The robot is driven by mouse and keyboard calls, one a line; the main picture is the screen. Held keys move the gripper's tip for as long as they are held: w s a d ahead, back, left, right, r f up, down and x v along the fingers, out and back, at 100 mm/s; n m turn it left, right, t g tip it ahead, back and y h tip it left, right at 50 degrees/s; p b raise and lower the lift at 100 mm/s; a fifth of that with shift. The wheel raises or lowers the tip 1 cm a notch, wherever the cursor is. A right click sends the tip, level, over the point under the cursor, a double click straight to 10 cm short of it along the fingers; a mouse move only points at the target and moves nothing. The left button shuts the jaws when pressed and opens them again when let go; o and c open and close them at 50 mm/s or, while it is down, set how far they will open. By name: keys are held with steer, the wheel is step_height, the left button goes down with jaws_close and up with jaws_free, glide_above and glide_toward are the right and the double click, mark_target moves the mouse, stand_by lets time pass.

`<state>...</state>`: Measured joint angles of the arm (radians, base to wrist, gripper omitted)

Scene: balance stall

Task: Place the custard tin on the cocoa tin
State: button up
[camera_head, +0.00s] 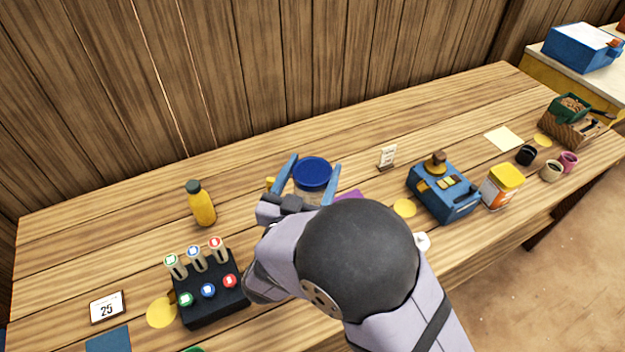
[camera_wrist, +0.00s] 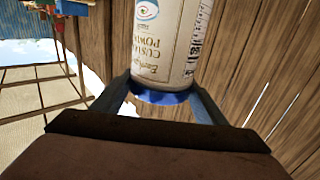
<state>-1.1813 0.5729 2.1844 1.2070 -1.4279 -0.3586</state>
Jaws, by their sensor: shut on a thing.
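The custard tin (camera_head: 313,172) has a blue lid and stands roughly upright between the blue fingers of my gripper (camera_head: 314,166). In the wrist view the cream custard tin (camera_wrist: 172,40) shows its label upside down, with its blue lid between the fingers (camera_wrist: 160,98). My gripper is shut on it. I cannot read any label as cocoa. A white and orange tin with a yellow lid (camera_head: 502,186) stands on the right of the counter. A purple thing (camera_head: 348,196) shows partly behind my gripper, the rest hidden by my arm.
A yellow bottle (camera_head: 202,204) and a black rack (camera_head: 212,304) with several coloured tokens stand at left. A blue device (camera_head: 443,190), small sign (camera_head: 388,157) and cups (camera_head: 551,171) stand right.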

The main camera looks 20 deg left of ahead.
steer(key=shift+f, duration=1.6)
steer(key=shift+f, duration=0.2)
steer(key=o, duration=1.7)
steer(key=shift+r, duration=0.2)
steer(key=s+b, duration=0.2)
steer(key=s, duration=1)
steer(key=shift+a+b, duration=0.1)
steer(key=shift+b, duration=0.2)
